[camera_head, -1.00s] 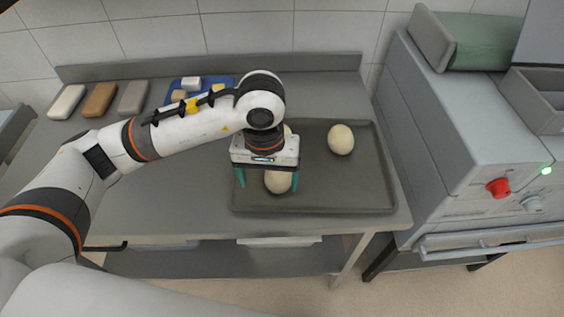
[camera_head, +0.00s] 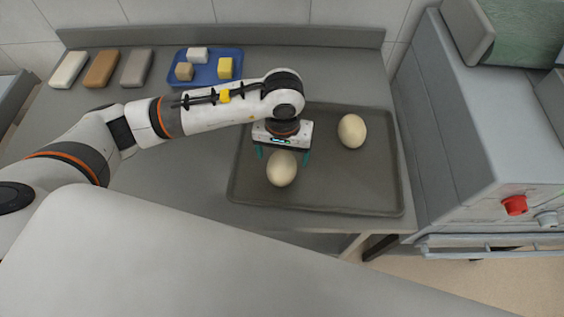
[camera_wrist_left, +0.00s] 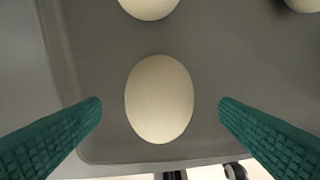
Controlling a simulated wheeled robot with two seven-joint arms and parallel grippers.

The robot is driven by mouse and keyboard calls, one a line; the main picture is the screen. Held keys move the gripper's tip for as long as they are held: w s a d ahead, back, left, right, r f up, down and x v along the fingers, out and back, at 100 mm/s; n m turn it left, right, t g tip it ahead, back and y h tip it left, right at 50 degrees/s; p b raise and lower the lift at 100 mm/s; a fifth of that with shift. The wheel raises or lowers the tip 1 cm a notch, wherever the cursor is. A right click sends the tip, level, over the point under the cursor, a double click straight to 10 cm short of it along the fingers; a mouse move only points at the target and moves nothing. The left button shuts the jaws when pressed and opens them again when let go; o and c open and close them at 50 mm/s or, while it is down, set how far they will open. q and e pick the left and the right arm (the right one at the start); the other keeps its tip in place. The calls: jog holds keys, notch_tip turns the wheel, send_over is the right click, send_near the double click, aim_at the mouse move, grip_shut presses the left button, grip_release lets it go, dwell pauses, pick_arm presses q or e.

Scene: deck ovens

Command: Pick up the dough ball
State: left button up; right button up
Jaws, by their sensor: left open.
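A pale, egg-shaped dough ball (camera_head: 282,170) lies on the dark tray (camera_head: 330,205) near its front left. My left gripper (camera_head: 283,154) points down over the tray, open and empty, with its teal fingers spread. In the left wrist view the ball (camera_wrist_left: 160,98) sits between the two fingertips (camera_wrist_left: 160,106), with a gap on each side. A second dough ball (camera_head: 352,131) lies to the back right. The wrist view shows a ball at its top edge (camera_wrist_left: 148,6) and another cut off at the top right corner (camera_wrist_left: 302,4). My right gripper is out of view.
A blue tray (camera_head: 206,79) with small blocks stands at the back of the grey table (camera_head: 195,185). Several bars, including a brown one (camera_head: 102,69), lie at the back left. The oven (camera_head: 460,120) with a red knob (camera_head: 514,205) stands close on the right.

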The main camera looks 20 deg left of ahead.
aim_at(282, 161)
pick_arm(q)
jog(key=f+p, duration=0.2)
jog(key=f, duration=0.2)
jog(key=shift+s+f, duration=0.2)
jog(key=shift+f, duration=0.35)
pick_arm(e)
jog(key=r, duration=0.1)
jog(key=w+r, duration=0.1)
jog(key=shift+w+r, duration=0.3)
pick_arm(q)
jog(key=shift+w, duration=0.1)
jog(key=shift+c, duration=0.4)
jog(key=c, duration=1.1)
jog(key=shift+o, duration=0.2)
notch_tip(282, 161, up, 9)
jog(key=b, duration=0.2)
jog(key=shift+b, duration=0.3)
jog(key=shift+r, duration=0.6)
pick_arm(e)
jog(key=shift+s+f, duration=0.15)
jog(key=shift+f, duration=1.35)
